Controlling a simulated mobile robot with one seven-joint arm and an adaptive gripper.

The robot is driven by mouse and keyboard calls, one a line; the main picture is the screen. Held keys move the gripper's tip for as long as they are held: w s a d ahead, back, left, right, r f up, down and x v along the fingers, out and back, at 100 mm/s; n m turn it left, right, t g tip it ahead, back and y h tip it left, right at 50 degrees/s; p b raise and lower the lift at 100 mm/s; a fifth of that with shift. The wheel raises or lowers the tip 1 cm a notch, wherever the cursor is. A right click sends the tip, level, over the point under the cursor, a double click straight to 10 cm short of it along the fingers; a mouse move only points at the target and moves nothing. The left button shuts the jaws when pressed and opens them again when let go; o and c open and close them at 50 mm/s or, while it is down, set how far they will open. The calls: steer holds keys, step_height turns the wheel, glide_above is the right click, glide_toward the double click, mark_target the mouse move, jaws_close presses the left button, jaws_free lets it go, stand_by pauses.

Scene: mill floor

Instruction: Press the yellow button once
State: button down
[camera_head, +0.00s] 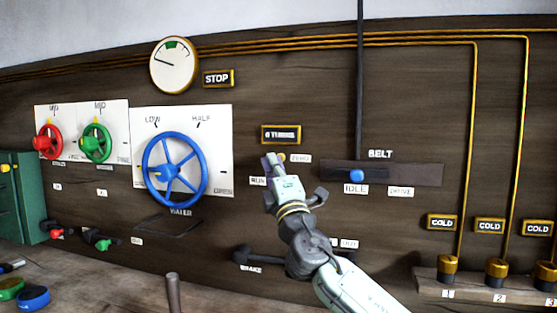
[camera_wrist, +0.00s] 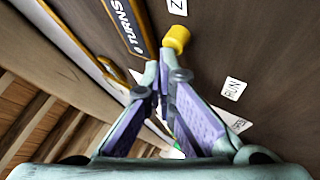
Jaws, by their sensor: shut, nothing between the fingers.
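The yellow button (camera_wrist: 177,38) sticks out of the dark wooden panel below the "TURNS" plate (camera_head: 281,134). In the head view only a bit of the button (camera_head: 281,157) shows, just beside my fingertips. My gripper (camera_head: 271,161) is shut and empty, raised in front of the panel between the "RUN" and "ZERO" labels. In the wrist view my fingertips (camera_wrist: 158,68) are together a little below and left of the button in the picture. I cannot tell whether they touch it.
A blue wheel (camera_head: 175,174) stands left of my gripper, and the belt lever's blue knob (camera_head: 357,176) is on its right. A green box (camera_head: 22,195) with a small yellow spot is at the far left. Brass fittings (camera_head: 448,267) stand at lower right.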

steer(key=shift+s, duration=0.1)
steer(key=shift+s+a, duration=0.25)
steer(key=shift+s, duration=0.55)
steer(key=shift+s+a, duration=0.25)
steer(key=shift+s, duration=0.55)
steer(key=shift+s+a, duration=0.25)
steer(key=shift+s, duration=0.5)
steer(key=shift+s+a, duration=0.25)
steer(key=shift+s, duration=0.55)
